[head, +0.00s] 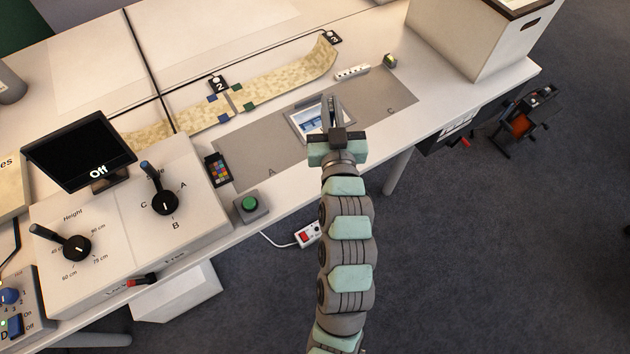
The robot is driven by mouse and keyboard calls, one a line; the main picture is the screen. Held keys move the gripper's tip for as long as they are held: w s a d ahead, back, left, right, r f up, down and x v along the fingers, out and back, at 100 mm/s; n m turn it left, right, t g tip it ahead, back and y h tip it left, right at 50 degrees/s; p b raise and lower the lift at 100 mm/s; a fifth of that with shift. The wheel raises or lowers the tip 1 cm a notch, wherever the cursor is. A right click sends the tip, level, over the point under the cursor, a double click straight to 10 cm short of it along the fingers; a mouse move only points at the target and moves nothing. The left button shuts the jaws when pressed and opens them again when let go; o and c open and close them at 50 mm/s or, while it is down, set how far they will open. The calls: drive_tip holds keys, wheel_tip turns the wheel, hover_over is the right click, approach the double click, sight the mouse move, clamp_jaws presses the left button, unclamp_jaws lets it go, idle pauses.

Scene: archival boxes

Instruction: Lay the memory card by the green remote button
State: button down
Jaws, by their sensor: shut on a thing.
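The green remote button (250,203) sits on a small grey box near the front edge of the bench, right of the dial panel. My gripper (330,100) is over the right part of the grey mat, at a framed picture. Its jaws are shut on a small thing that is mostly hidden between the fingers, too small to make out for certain. I cannot pick out the memory card anywhere else on the bench. The gripper is well to the right of and farther back than the button.
The framed picture (304,122) lies on the grey mat (262,150). A colour chart (217,170) lies left of the mat, behind the button. The dial panel (120,228) and a monitor (80,155) stand left. A large box (470,40) stands right. Bare bench surrounds the button narrowly.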

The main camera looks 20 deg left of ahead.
drive_tip(key=shift+n+g+y, duration=0.4)
drive_tip(key=shift+y, duration=0.1)
drive_tip(key=f+b, duration=0.2)
drive_tip(key=f, duration=0.5)
drive_tip(key=s+a+f+b, duration=0.1)
drive_tip(key=f+b, duration=0.2)
drive_tip(key=f, duration=0.4)
drive_tip(key=a+f+b, duration=0.1)
drive_tip(key=f+b, duration=0.1)
drive_tip(key=f, duration=0.5)
drive_tip(key=shift+s+a+f, duration=0.1)
drive_tip(key=shift+s+a, duration=0.1)
drive_tip(key=shift+b, duration=0.3)
drive_tip(key=shift+f, duration=0.25)
drive_tip(key=c, duration=1.5)
unclamp_jaws()
drive_tip(key=shift+r, duration=0.15)
